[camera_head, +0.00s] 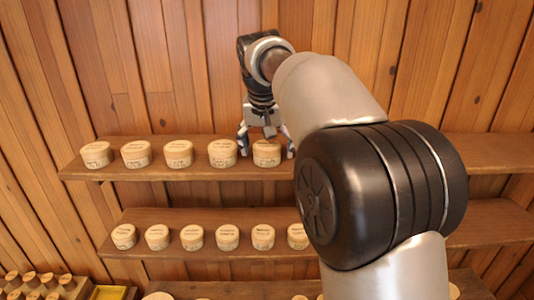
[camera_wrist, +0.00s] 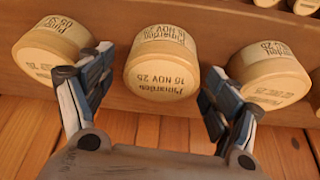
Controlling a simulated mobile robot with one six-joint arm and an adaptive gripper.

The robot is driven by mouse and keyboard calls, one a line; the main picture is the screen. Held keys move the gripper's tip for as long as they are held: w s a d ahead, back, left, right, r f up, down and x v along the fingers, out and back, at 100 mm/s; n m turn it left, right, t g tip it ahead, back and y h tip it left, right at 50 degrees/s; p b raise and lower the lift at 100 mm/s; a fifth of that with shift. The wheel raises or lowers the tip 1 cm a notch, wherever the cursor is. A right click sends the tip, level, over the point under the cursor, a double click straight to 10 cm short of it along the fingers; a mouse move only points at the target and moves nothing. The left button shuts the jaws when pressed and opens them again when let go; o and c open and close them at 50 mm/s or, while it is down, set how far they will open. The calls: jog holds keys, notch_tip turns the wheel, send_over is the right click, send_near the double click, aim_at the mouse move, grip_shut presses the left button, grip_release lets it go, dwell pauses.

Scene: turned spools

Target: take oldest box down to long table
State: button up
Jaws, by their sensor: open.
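Several round, pale wooden boxes with dark lettering stand in a row on the upper shelf (camera_head: 75,172). My gripper (camera_head: 267,150) is open at this shelf, with its fingers on either side of the rightmost visible box (camera_head: 267,158). In the wrist view, this box (camera_wrist: 161,68) lies between the open fingers; its label seems to read 15 NOV 25. I cannot tell which box is oldest. The long table is not clearly identifiable.
A lower shelf (camera_head: 150,245) holds another row of similar boxes (camera_head: 193,237). Several wooden pegs (camera_head: 30,280) and a yellow tray (camera_head: 108,293) show at the lower left. A plank wall (camera_head: 170,60) is close behind the shelves. My arm hides the right part of the shelves.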

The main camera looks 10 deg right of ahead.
jog(key=c, duration=1.1)
